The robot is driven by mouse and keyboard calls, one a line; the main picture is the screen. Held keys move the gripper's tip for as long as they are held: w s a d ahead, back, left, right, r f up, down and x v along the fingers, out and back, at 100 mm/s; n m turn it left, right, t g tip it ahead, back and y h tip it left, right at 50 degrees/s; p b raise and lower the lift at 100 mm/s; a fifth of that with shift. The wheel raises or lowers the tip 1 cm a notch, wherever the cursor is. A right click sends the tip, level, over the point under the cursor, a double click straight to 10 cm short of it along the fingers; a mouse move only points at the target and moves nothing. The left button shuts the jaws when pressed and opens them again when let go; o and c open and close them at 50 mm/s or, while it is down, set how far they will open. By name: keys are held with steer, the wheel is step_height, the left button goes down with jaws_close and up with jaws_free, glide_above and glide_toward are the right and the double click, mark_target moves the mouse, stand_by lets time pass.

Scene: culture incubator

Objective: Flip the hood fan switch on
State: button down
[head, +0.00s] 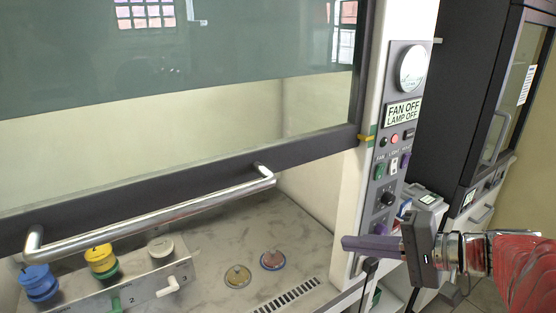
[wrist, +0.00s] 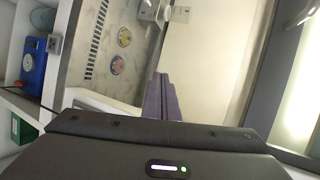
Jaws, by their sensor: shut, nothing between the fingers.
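The hood's grey control panel (head: 388,95) is on the right-hand post in the head view. Its sign (head: 403,112) reads "FAN OFF, LAMP OFF". The green fan switch (head: 379,171) is below the sign, under a small label that seems to read FAN. Its rocker position is too small to tell. My gripper (head: 346,243) is shut and empty, its purple fingers pointing left, below the switch and in front of the post's lower part. In the wrist view the shut fingers (wrist: 161,82) point towards the hood's interior. The switch does not show there.
The sash (head: 200,180) with its steel handle (head: 160,210) is partly raised. Blue and yellow valves (head: 40,282) and two discs (head: 273,260) are on the hood's worktop. A dark cabinet (head: 460,100) stands at right. A blue object (wrist: 33,70) sits on a shelf.

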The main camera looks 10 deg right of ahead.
mark_target(382, 168)
steer(key=s+d+r+m+t+h, duration=0.1)
steer(key=s+d+r+m+t, duration=0.1)
steer(key=d, duration=0.6)
steer(key=s+d+r+m+t+h, duration=0.1)
steer(key=s+d+r+m+t, duration=0.1)
steer(key=s+d+r+t, duration=0.2)
steer(key=d+r+t, duration=0.2)
steer(key=d, duration=0.2)
steer(key=shift+h, duration=0.4)
steer(key=shift+w+a, duration=0.1)
steer(key=shift+w, duration=0.05)
steer(key=shift+x, duration=6.85)
